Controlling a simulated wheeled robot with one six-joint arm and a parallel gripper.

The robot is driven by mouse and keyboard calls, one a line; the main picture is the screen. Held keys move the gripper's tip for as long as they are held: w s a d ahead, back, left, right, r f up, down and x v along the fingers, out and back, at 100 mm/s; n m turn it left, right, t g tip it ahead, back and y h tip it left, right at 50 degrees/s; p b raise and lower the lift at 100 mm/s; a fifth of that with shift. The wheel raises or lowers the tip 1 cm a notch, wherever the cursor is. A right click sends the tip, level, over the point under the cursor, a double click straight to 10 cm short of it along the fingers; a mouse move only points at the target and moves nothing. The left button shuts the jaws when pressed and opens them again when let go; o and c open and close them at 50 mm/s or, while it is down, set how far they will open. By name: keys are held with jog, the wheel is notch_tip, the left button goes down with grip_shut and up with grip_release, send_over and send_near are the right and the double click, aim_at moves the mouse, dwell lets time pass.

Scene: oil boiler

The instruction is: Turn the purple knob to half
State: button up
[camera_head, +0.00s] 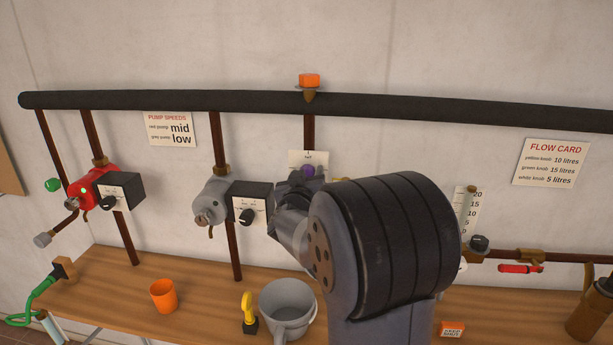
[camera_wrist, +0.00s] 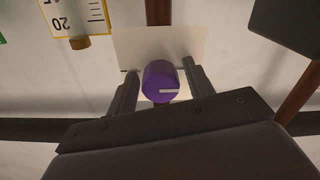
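The purple knob (camera_wrist: 158,78) sits in front of a white card (camera_wrist: 190,45) on a brown vertical pipe. A white mark on its face points to the right in the wrist view, which looks upside down. My gripper (camera_wrist: 159,70) is open, with one finger on each side of the knob and a small gap visible at both sides. The card (camera_head: 296,157) has small lettering, partly covered.
A red pump (camera_head: 84,190) and a grey pump (camera_head: 210,201) with black dial boxes stand to the left. A grey bucket (camera_head: 285,310), an orange cup (camera_head: 163,295) and a yellow-handled item (camera_head: 248,312) are on the wooden bench (camera_head: 200,290). A black pipe (camera_head: 200,102) runs above.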

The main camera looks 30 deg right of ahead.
jog(key=c, duration=0.8)
jog(key=shift+m+b, duration=0.3)
jog(key=shift+m, duration=0.1)
jog(key=m+b, duration=0.1)
jog(key=m, duration=0.1)
jog(key=shift+f+m+b, duration=0.15)
jog(key=shift+m+b, duration=0.25)
jog(key=m+b, duration=0.3)
jog(key=m, duration=0.2)
jog(key=shift+m, duration=0.3)
jog(key=m+b, duration=0.2)
jog(key=m, duration=0.2)
jog(key=shift+a+m+b, duration=0.1)
jog(key=shift+m+b, duration=0.75)
jog(key=shift+m, duration=1.35)
jog(key=shift+r, duration=0.2)
